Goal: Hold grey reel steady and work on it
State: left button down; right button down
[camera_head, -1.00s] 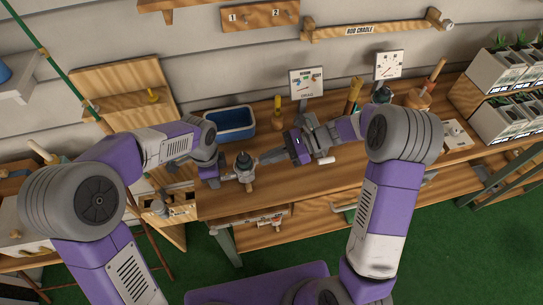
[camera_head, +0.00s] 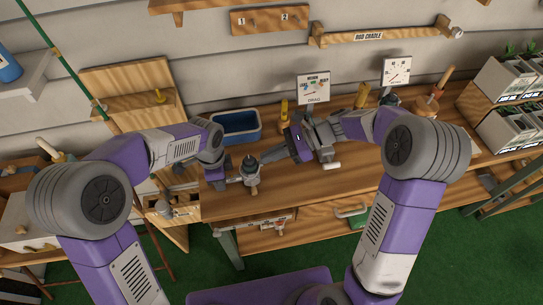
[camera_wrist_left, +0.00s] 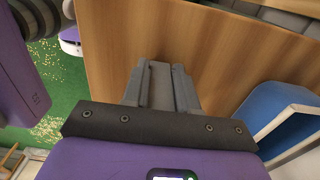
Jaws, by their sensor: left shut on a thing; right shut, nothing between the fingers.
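The grey reel (camera_head: 250,173), with a dark top and a wooden knob below, stands near the front left of the wooden bench (camera_head: 330,185). My left gripper (camera_head: 232,178) meets it from the left and is shut on it. In the left wrist view its fingers (camera_wrist_left: 160,88) are close together, and what lies between them is hard to make out. My right gripper (camera_head: 267,157) is shut and empty, its tips pointing left close to the reel's upper right. I cannot tell whether they touch it.
A blue tub (camera_head: 236,127) stands behind the reel; it also shows in the left wrist view (camera_wrist_left: 280,115). A drag dial sign (camera_head: 313,88) and another dial (camera_head: 397,71) stand at the back. Planter boxes (camera_head: 505,80) fill the right end.

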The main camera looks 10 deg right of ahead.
jog(key=r+v, duration=0.1)
jog(key=v, duration=0.9)
jog(key=shift+a, duration=0.15)
pick_arm(q)
grip_release()
dwell(0.4)
jog(key=shift+r, duration=0.1)
pick_arm(e)
jog(key=shift+r, duration=0.1)
pick_arm(q)
jog(key=shift+a+r+p, duration=0.1)
jog(key=shift+r+p, duration=2.05)
jog(key=shift+r, duration=0.3)
pick_arm(e)
notch_tip(320, 180, up, 4)
jog(key=shift+r, duration=0.1)
